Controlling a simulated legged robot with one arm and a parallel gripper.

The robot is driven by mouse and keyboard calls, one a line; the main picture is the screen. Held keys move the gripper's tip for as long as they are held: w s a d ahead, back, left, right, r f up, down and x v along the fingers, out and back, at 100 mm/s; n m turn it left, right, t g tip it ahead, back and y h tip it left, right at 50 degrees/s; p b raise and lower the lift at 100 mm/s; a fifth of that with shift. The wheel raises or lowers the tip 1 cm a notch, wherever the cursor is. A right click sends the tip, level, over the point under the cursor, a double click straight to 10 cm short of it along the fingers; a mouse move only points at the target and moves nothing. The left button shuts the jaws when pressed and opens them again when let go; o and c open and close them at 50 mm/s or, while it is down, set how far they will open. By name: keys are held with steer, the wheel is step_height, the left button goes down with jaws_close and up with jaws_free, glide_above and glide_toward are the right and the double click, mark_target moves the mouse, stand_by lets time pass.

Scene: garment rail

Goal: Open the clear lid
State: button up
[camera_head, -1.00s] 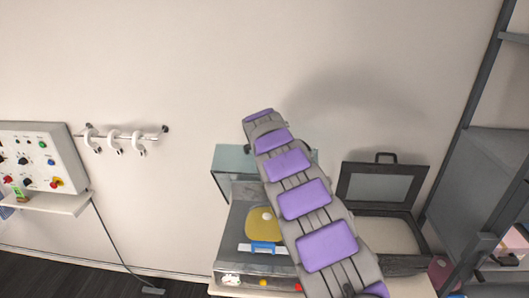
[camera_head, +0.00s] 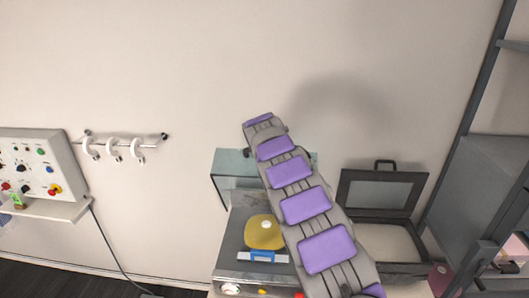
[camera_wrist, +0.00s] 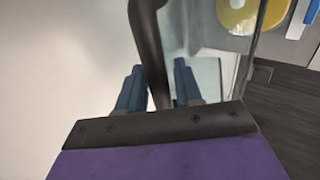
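The clear lid (camera_head: 230,163) is a glassy panel standing raised at the back of a grey box (camera_head: 226,240), left of my arm. The arm hides part of both. My gripper (camera_wrist: 158,72) shows two blue fingers apart in the wrist view. A dark curved bar (camera_wrist: 150,45) passes between them; it looks like a handle, but I cannot tell whether the fingers touch it. A clear pane (camera_wrist: 205,48), seemingly the lid, is just right of the bar. In the head view the fingers are hidden behind the arm.
A yellow pad (camera_head: 262,233) and a blue-white piece (camera_head: 262,256) are on the box. A dark case (camera_head: 382,190) with its lid up stands to the right. A grey shelf rack (camera_head: 480,190) is at far right. A wall rail (camera_head: 125,138) and control panel (camera_head: 38,165) are at left.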

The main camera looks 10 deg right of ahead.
steer(key=shift+o, duration=0.6)
steer(key=shift+r, duration=0.1)
steer(key=shift+s+r, duration=0.1)
steer(key=shift+s+a+r, duration=0.1)
steer(key=shift+s+r, duration=0.05)
steer(key=shift+r, duration=0.05)
steer(key=b+v, duration=0.3)
steer(key=v, duration=1.3)
steer(key=shift+s+a, duration=0.15)
steer(key=shift+s, duration=0.1)
steer(key=shift+r, duration=0.1)
steer(key=s+d+f+m+g+b, duration=0.2)
steer(key=s+f+m+b, duration=0.25)
steer(key=s+f, duration=0.55)
steer(key=s+d+f+m+g+b, duration=0.2)
steer(key=s+f+m+b, duration=0.4)
steer(key=s, duration=0.6)
steer(key=s+a+f+m+g+y+b, duration=0.1)
steer(key=s+a+f+g+b, duration=0.1)
steer(key=s+f, duration=0.6)
steer(key=s+a+f+m+g+b, duration=0.1)
steer(key=s+f+b, duration=0.3)
steer(key=s+f, duration=0.4)
steer(key=s+a+f+m+g+y+b, duration=0.1)
steer(key=s+f, duration=0.7)
steer(key=s, duration=0.8)
steer(key=shift+a+f+m+g+y+b, duration=0.25)
steer(key=shift+a+m+g+b, duration=0.2)
steer(key=shift+a+g+b, duration=0.5)
